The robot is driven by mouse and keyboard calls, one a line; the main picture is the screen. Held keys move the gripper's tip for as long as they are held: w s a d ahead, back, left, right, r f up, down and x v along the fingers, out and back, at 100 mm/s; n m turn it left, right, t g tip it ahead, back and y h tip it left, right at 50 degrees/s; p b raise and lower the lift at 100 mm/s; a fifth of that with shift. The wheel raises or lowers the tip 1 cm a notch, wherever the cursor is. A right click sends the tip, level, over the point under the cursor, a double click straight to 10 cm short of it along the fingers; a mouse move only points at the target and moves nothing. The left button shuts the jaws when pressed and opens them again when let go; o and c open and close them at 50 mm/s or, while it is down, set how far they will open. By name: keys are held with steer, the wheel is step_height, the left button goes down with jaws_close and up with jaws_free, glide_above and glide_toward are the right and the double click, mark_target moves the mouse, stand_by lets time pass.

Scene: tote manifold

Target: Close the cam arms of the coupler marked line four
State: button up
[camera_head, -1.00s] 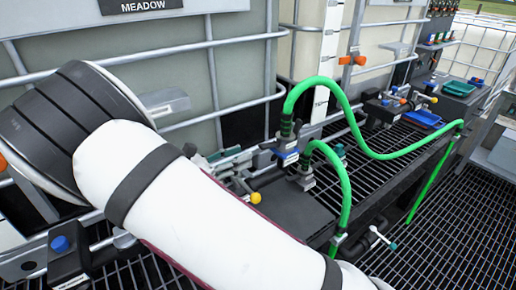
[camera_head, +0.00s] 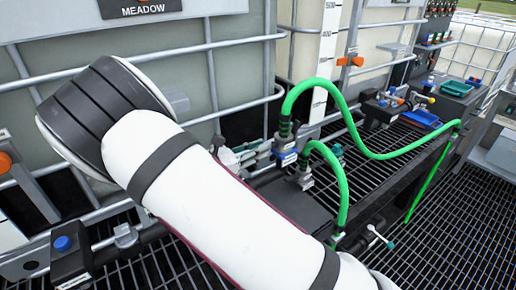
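Two couplers sit at the ends of green hoses on the manifold bench. One coupler (camera_head: 286,157) has a blue band and stands at the end of the long green hose (camera_head: 352,125). The other coupler (camera_head: 304,179) is just right of and below it, under a shorter green hose (camera_head: 341,182). I cannot read a line number on either, nor tell how their cam arms stand. My white arm crosses the foreground and hides the manifold to their left.
A tank in a bar cage (camera_head: 238,80) stands behind the manifold. A valve with an orange handle (camera_head: 350,61) is above the hoses. A blue tray (camera_head: 421,118) and a green tray (camera_head: 453,86) lie at the back right. Grating floor (camera_head: 450,205) at right is open.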

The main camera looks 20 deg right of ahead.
jaws_close()
steer(key=shift+r, duration=0.1)
steer(key=shift+d+r+g+y+p, duration=0.25)
steer(key=shift+r+y+p, duration=0.45)
steer(key=shift+y+p, duration=0.5)
steer(key=y, duration=0.1)
steer(key=r+g+y+p, duration=0.1)
steer(key=shift+w+d+r+y, duration=0.1)
steer(key=shift+d+y, duration=0.2)
steer(key=y, duration=0.1)
steer(key=d+r+g+y+p, duration=0.1)
steer(key=y, duration=0.1)
steer(key=shift+w+d, duration=0.15)
steer(key=shift+w, duration=0.15)
steer(key=shift+w+d+r+g+y, duration=0.15)
steer(key=shift+d+g+y, duration=0.15)
steer(key=shift+y, duration=0.55)
steer(key=shift+w+d+r+g+y, duration=0.15)
steer(key=shift+d+y, duration=0.15)
steer(key=shift+y, duration=0.55)
steer(key=shift+s, duration=0.1)
